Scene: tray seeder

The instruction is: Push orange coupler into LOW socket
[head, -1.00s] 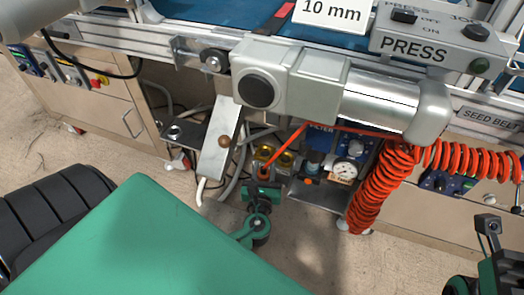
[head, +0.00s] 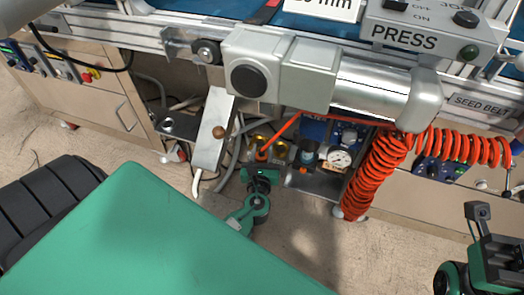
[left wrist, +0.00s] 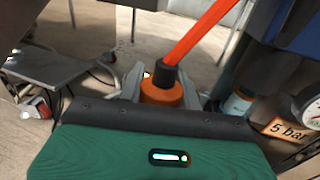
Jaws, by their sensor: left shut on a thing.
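The orange coupler (left wrist: 160,92) has a black collar and the orange hose running up from it. It stands between the grey fingers of my left gripper (left wrist: 161,90) in the left wrist view, and the gripper is shut on it. In the head view the coupler (head: 262,155) is small, just above my left gripper (head: 262,175), in front of the brass-coloured fittings (head: 280,149) under the press. I cannot read which fitting is LOW, nor tell whether the coupler touches one. My right gripper (head: 479,212) shows partly at the lower right, away from the fittings.
A pressure gauge (head: 340,158) and a blue filter unit (head: 313,130) stand right of the fittings. A tilted metal plate (head: 213,130) is on their left. The coiled orange hose (head: 375,175) hangs at the right. The press body (head: 300,70) overhangs from above.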

